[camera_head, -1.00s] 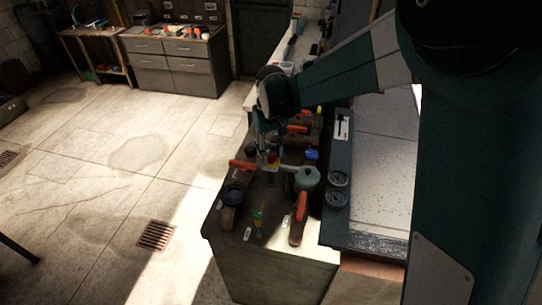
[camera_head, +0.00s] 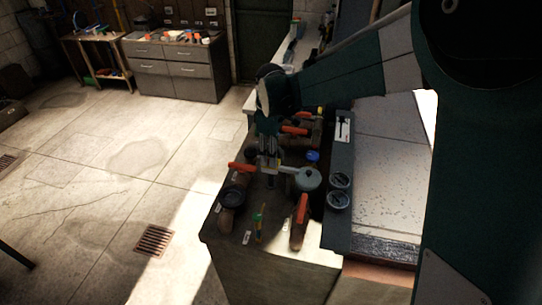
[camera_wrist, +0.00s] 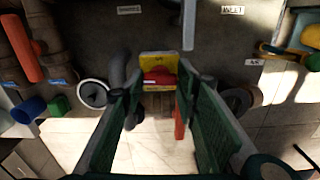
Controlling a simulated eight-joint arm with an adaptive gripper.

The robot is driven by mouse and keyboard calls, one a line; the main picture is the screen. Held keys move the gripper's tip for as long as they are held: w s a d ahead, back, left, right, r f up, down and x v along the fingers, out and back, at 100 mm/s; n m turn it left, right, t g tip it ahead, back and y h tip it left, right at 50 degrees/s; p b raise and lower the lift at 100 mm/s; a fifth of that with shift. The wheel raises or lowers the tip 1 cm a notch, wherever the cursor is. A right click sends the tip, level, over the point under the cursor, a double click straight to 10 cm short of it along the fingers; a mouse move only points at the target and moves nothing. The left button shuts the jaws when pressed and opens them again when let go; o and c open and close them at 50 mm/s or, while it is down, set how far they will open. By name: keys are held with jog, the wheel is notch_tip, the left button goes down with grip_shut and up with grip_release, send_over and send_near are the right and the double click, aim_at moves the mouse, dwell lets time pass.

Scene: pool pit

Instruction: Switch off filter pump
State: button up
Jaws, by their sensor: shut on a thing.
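The filter pump's switch is a yellow plate (camera_wrist: 158,58) with a red knob (camera_wrist: 158,77), seen at the centre of the wrist view. My gripper (camera_wrist: 160,92) has its two green-sided fingers on the left and right of the red knob, closed in on it. In the head view my gripper (camera_head: 268,166) points down at the dark bench and hides most of the switch. A grey round-topped unit (camera_head: 307,178), perhaps part of the pump, stands just right of it. The fingers' exact contact on the knob is hard to see.
Orange-handled valves stand close around, one at left (camera_head: 241,166) and one in front (camera_head: 301,210). Two round gauges (camera_head: 339,190) sit on the panel at right. A blue knob (camera_head: 313,156) is behind. The floor at left is open, with a drain grate (camera_head: 154,239).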

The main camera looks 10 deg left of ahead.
jog(key=shift+n, duration=0.4)
jog(key=o, duration=0.9)
jog(key=shift+r, duration=0.1)
jog(key=shift+r, duration=5.9)
jog(key=shift+d, duration=0.1)
